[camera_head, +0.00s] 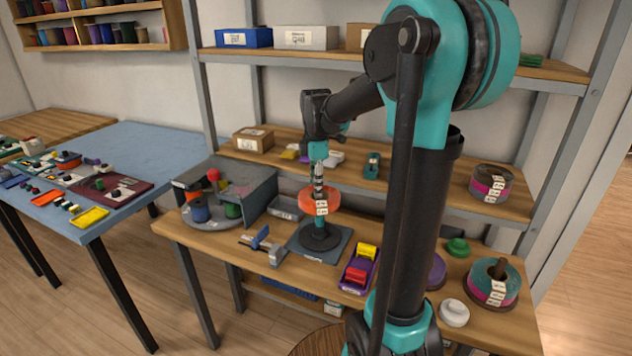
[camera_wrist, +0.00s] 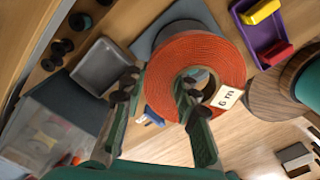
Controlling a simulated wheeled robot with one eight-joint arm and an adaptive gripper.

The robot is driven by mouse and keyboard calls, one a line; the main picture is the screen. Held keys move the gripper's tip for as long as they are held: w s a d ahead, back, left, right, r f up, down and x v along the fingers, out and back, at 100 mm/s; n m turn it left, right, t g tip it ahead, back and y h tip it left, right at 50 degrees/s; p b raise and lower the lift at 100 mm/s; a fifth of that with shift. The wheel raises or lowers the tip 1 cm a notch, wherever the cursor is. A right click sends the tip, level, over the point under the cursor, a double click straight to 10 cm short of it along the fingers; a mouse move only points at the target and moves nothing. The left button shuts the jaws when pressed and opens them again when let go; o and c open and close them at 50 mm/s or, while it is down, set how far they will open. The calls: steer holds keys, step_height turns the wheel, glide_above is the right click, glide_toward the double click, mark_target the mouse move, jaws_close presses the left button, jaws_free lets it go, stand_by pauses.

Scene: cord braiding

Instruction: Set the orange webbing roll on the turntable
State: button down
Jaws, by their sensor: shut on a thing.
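The orange webbing roll (camera_head: 309,202) has a white label, which reads "6 m" in the wrist view (camera_wrist: 222,58). My gripper (camera_head: 319,188) is shut on the left side of its ring; in the wrist view (camera_wrist: 155,92) one finger lies outside the roll and the other at its hole. The roll is above a dark round base with a short teal post (camera_head: 320,238) on a dark square mat; I cannot tell whether the post still reaches into its hole. The grey round turntable (camera_head: 212,225) stands to the left, carrying blue, red and green spools, partly under a grey hood.
The grey hood (camera_head: 262,182) covers the turntable's back and right side. A clamp-like tool (camera_head: 262,242) and a grey tray (camera_head: 287,207) lie between the turntable and the mat. A purple bin (camera_head: 357,280) with yellow and red pieces is right of the mat. A shelf is behind.

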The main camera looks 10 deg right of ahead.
steer(key=shift+f, duration=2.35)
steer(key=c, duration=1.8)
jaws_free()
jaws_close()
steer(key=shift+f, duration=2.85)
